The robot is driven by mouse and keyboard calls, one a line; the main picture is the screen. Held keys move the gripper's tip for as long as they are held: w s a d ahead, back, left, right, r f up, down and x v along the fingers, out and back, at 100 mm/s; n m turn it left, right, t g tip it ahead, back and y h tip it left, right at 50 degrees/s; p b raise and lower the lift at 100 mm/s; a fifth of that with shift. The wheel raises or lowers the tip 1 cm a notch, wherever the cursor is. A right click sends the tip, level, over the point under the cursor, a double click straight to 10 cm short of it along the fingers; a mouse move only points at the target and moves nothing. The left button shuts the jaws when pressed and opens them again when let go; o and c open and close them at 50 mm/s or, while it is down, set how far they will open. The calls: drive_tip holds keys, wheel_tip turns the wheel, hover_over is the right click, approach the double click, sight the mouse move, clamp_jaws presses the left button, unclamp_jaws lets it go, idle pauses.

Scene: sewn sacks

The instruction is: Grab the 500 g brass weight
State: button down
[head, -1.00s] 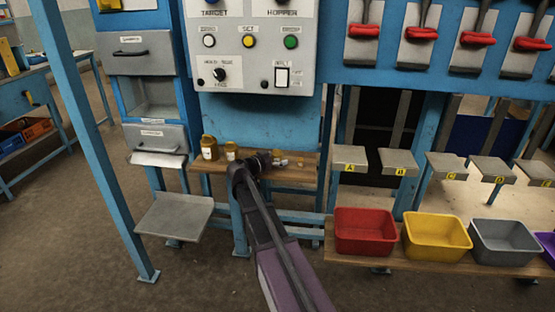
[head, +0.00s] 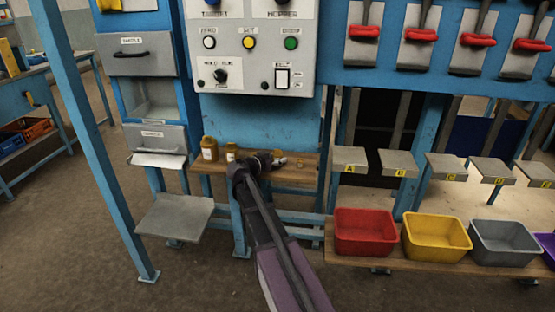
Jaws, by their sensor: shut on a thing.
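My gripper (head: 279,160) is at the wooden shelf under the control box, reaching across it from the left. It is shut on a small brass weight (head: 278,153), which is mostly hidden by the fingers; its marking cannot be read. A large brass weight (head: 210,149) and a medium one (head: 231,153) stand upright on the shelf to the left of my gripper. A very small brass weight (head: 301,163) is on the shelf just right of the fingertips. Labels on the weights are too small to read.
The wooden shelf (head: 309,178) is narrow, with a blue panel behind it. A grey control box (head: 255,48) hangs above. Red (head: 365,248), yellow (head: 436,248) and grey (head: 498,250) bins stand at lower right. A grey tray (head: 175,216) is at lower left.

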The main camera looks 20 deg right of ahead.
drive_tip(key=f+v, duration=0.3)
drive_tip(key=v, duration=1.4)
drive_tip(key=shift+s+a, duration=0.3)
drive_tip(key=shift+a, duration=0.3)
